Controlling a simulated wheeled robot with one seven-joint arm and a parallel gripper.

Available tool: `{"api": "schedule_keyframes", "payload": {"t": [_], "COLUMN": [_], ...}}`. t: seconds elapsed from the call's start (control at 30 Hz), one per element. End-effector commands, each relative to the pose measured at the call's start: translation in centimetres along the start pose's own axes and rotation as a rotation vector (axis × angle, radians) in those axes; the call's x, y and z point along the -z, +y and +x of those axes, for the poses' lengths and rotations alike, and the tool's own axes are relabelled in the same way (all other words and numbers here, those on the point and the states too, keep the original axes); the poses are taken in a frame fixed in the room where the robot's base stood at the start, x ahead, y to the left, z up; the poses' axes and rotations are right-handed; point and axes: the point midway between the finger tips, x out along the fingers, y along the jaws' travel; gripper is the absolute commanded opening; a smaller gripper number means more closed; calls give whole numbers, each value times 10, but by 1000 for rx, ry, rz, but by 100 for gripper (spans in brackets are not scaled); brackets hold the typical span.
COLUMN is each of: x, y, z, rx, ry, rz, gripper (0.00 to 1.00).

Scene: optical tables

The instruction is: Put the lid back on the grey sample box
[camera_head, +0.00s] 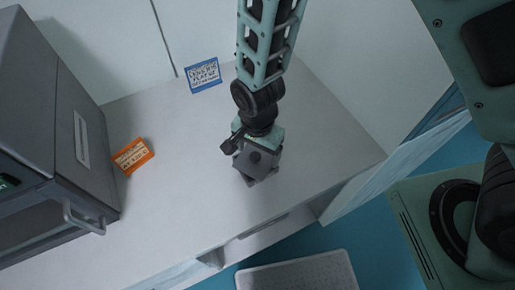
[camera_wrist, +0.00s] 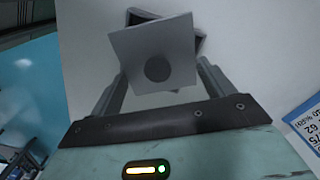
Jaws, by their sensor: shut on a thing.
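My gripper (camera_head: 255,142) is shut on a grey square lid (camera_wrist: 180,42), with one finger at each side of it in the wrist view. The lid has a dark round spot (camera_wrist: 157,68) near its middle. The grey sample box (camera_wrist: 133,16) is behind the lid in the wrist view. Its dark-edged corners show past the lid, turned at an angle to it. In the head view the lid (camera_head: 262,158) is over the box (camera_head: 264,181) on the table. The lid hides most of the box, and I cannot tell whether they touch.
A dark grey cabinet-like device (camera_head: 60,110) with a handle stands on the table at the left. An orange label card (camera_head: 133,155) lies beside it. A blue-edged card (camera_head: 203,75) is at the back. The pale tabletop (camera_head: 185,195) is clear around the box.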

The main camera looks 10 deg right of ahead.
Motion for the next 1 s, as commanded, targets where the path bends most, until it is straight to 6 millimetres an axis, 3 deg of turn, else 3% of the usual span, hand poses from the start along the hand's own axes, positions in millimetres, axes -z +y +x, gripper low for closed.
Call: {"api": "schedule_keyframes", "payload": {"t": [0.37,0.4,0.43,1.0], "x": [0,0,0,0], "y": [0,0,0,0], "z": [0,0,0,-8], "rx": [0,0,0,0], "ry": [0,0,0,0], "rz": [0,0,0,0], "gripper": [58,92,100,100]}}
